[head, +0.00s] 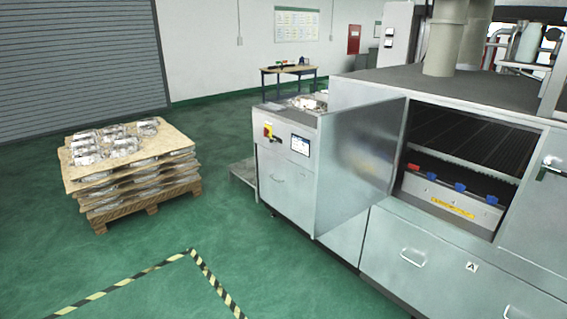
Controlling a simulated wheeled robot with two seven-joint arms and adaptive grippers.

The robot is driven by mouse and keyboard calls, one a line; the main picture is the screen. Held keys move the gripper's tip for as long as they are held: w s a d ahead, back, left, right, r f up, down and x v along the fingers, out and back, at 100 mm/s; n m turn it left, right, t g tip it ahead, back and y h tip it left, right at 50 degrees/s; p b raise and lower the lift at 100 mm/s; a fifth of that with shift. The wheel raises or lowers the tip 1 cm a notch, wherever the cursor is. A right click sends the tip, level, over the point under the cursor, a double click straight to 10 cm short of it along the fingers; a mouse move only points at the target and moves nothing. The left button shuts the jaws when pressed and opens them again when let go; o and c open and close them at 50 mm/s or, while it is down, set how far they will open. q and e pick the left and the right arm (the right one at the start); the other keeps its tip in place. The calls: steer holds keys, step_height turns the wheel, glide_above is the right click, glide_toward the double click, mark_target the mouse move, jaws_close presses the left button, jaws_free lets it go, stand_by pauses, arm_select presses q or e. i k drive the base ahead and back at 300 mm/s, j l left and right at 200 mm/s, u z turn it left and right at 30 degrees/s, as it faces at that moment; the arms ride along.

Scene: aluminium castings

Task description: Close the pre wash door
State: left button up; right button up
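The pre wash door (358,165) is most likely the plain metal panel standing open on the front of the large grey machine. It is hinged at the left side of a rectangular opening (462,160) and sticks out toward the viewer. Inside the opening are dark slatted strips and a light metal bar (452,196) with red and blue parts and a yellow label. No handle shows on the visible face of the door. Neither of my grippers is in view.
A control cabinet (288,180) with a red-yellow switch and screen stands left of the door. A pallet (130,200) stacked with castings is at left. A small table (290,72) is at the back. Green floor in front is clear, with striped tape (190,254).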

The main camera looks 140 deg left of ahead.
mark_target(357, 146)
steer(key=k+u, duration=0.25)
steer(key=u, duration=0.15)
steer(key=k+j+u, duration=0.15)
steer(key=u, duration=0.3)
steer(key=k+j+u, duration=0.55)
steer(key=u, duration=0.3)
steer(key=k+j+u, duration=0.15)
steer(key=j+u, duration=0.25)
steer(key=k+j, duration=0.15)
steer(key=j, duration=0.3)
steer(key=k+j+u, duration=0.1)
steer(key=j, duration=0.35)
steer(key=k+j, duration=0.15)
steer(key=j, duration=0.3)
steer(key=k+j+u, duration=0.1)
steer(key=j, duration=0.35)
steer(key=k+j, duration=0.1)
steer(key=j, duration=0.35)
steer(key=u, duration=0.05)
